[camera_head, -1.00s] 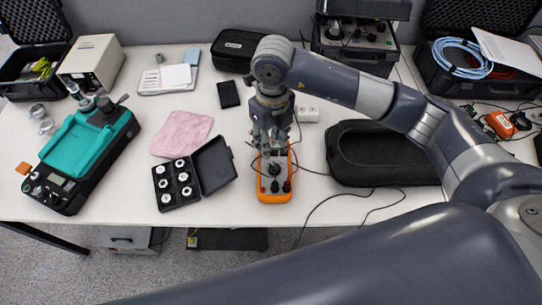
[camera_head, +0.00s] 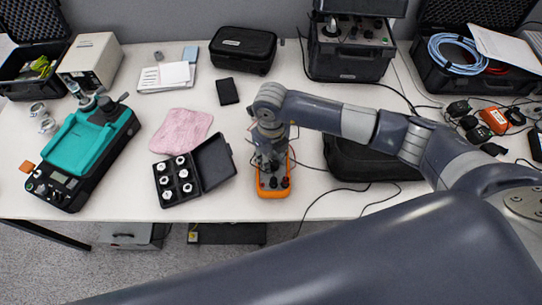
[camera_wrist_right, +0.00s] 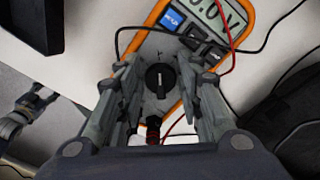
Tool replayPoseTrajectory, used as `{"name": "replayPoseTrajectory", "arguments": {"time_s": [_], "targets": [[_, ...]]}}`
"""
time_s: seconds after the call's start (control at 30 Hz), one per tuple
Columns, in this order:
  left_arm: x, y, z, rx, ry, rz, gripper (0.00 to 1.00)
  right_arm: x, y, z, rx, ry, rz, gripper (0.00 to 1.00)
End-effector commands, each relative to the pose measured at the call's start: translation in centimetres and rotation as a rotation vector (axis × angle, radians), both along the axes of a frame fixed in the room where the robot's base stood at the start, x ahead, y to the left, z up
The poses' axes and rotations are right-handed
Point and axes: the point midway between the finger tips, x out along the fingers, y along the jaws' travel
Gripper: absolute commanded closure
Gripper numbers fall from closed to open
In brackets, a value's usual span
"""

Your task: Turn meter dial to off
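The meter (camera_head: 273,191) is an orange-edged handheld multimeter lying face up near the table's front edge. In the right wrist view its grey face, lit display (camera_wrist_right: 218,18) and round black dial (camera_wrist_right: 160,80) show. My right gripper (camera_head: 270,163) is over the meter and hides its upper part in the head view. In the wrist view the right gripper (camera_wrist_right: 160,66) is open, with one finger on each side of the dial and visible gaps between fingers and dial. Whether it is down at dial height I cannot tell. My left gripper is not in view.
An open black case (camera_head: 214,160) with several white-topped pieces lies left of the meter. A black soft case (camera_head: 365,160) lies to the right, partly behind my arm. Red and black leads (camera_wrist_right: 275,30) run around the meter. A pink cloth (camera_head: 181,131) lies farther left.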

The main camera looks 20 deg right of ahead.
Motion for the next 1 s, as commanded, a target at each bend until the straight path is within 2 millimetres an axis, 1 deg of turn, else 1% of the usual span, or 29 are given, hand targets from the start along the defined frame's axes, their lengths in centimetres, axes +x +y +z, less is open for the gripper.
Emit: {"name": "replayPoseTrajectory", "arguments": {"time_s": [0.1,0.13,0.23,0.27,0.47,0.63,0.77,1.0], "targets": [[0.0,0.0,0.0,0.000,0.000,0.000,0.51,0.0,0.0,0.0,0.000,0.000,0.000,0.66],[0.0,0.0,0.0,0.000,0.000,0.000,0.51,0.0,0.0,0.0,0.000,0.000,0.000,0.71],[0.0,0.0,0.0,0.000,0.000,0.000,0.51,0.0,0.0,0.0,0.001,0.000,0.000,0.93],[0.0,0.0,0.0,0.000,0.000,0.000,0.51,0.0,0.0,0.0,0.001,0.000,0.000,0.95],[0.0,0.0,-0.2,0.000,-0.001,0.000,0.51,0.0,0.0,0.0,0.001,0.000,0.007,0.95],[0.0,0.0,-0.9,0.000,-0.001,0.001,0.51,0.0,0.0,-0.2,-0.001,0.000,0.053,0.95],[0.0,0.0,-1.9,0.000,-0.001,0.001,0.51,0.0,0.1,-0.3,-0.002,0.000,0.125,0.95],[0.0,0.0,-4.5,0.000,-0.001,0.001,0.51,-0.1,0.2,-0.5,-0.003,-0.002,0.312,0.95]]}}
